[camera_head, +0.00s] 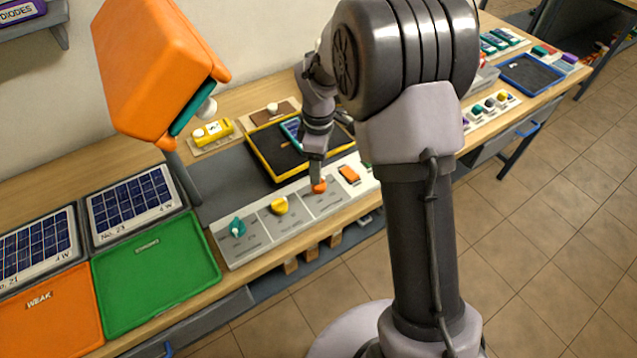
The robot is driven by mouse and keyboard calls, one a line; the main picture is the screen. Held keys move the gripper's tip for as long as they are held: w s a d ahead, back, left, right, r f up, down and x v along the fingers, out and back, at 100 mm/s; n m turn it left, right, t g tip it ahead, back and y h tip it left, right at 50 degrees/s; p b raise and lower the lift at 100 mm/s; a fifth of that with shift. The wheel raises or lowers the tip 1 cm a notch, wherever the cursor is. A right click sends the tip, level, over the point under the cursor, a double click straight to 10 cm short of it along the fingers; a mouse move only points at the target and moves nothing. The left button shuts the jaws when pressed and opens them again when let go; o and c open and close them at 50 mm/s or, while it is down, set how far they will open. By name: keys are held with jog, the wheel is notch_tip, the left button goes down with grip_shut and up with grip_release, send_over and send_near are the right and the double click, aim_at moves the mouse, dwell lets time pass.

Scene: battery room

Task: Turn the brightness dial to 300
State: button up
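A light grey control panel (262,242) lies along the front of the bench. It carries a teal knob (237,228), a yellow knob (279,205) and an orange knob (319,187), each on its own grey field. An orange rocker-like part (348,174) sits further right on it. The printing is too small to read, so I cannot tell which knob is the brightness dial. My gripper (317,176) points down at the orange knob, with its tip at or just above it. I cannot see the gap between the fingers, nor whether they grip the knob.
A large orange lamp-like hood (150,72) on a grey post rises left of the panel. Green (158,275) and orange (52,318) trays and solar panels (133,203) lie at left. A yellow-rimmed black tray (262,168) is behind the panel. My arm hides part of the bench.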

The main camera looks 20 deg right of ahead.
notch_tip(320, 180, down, 7)
jog(key=shift+r+b, duration=0.15)
jog(key=shift+b, duration=0.7)
grip_shut()
